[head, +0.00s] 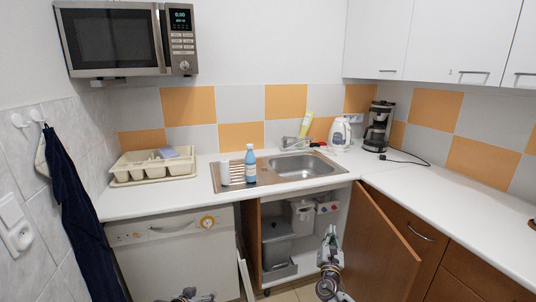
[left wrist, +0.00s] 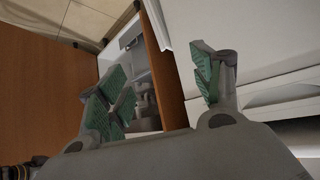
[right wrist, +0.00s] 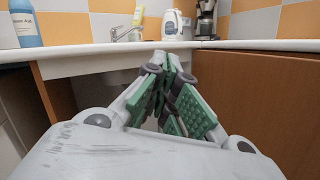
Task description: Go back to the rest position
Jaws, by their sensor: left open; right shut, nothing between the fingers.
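My right gripper (head: 329,238) is raised in front of the open sink cabinet, left of its brown door. In the right wrist view its green-padded fingers (right wrist: 165,68) are closed together with nothing between them, below the counter edge. My left gripper (head: 192,297) barely shows at the bottom edge of the head view, in front of the white dishwasher. In the left wrist view its green-padded fingers (left wrist: 160,92) are spread apart and empty. The cabinet's inside shows beyond them.
The open cabinet door (head: 378,245) juts out beside my right gripper. Grey bins (head: 277,240) stand inside the cabinet. The dishwasher (head: 175,255) is on the left. A blue bottle (head: 250,165) stands by the sink (head: 305,166). The right counter (head: 460,215) is mostly clear.

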